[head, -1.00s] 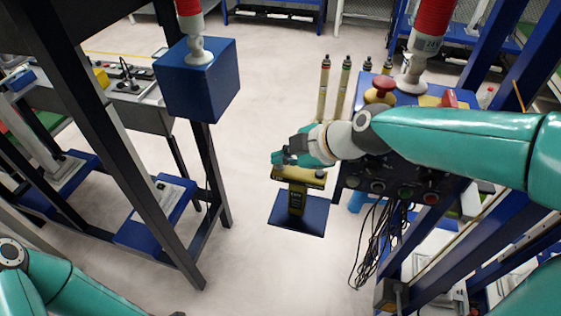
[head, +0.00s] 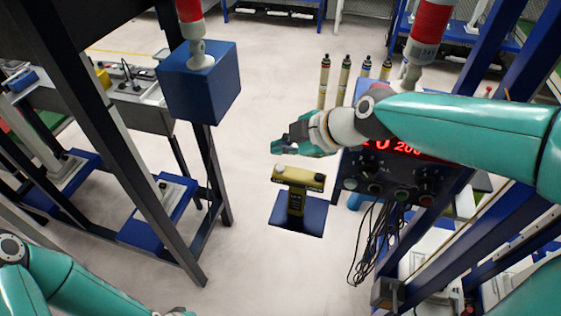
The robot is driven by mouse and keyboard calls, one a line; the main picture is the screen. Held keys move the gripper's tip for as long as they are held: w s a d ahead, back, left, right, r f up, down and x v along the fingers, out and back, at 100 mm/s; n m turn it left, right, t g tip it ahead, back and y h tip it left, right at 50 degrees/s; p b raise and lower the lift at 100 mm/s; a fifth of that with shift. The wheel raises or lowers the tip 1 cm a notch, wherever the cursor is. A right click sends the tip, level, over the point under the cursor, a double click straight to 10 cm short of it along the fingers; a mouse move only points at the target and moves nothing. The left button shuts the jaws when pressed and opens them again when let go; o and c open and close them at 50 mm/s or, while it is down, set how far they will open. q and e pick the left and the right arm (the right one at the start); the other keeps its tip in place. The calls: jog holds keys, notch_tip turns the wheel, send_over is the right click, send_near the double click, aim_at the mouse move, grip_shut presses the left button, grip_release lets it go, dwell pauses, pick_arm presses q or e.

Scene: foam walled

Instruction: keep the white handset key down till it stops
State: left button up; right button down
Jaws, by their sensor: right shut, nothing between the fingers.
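The yellow handset (head: 298,179) lies across the top of a yellow post on a blue base plate (head: 312,216), in the middle of the head view. A small pale key (head: 280,168) shows at its left end and a dark one (head: 319,177) at its right end. My right gripper (head: 276,147) is shut and empty. It appears just above the left end of the handset, with a gap between them in the picture.
A control panel (head: 374,188) with knobs and a lit red display (head: 403,148) stands right of the handset, partly behind my right arm. Black cables (head: 372,245) hang below it. A blue box (head: 199,82) is at the upper left. The floor left of the handset is clear.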

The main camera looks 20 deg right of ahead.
notch_tip(320, 180, up, 2)
jog(key=shift+r+p, duration=0.15)
jog(key=shift+p, duration=0.3)
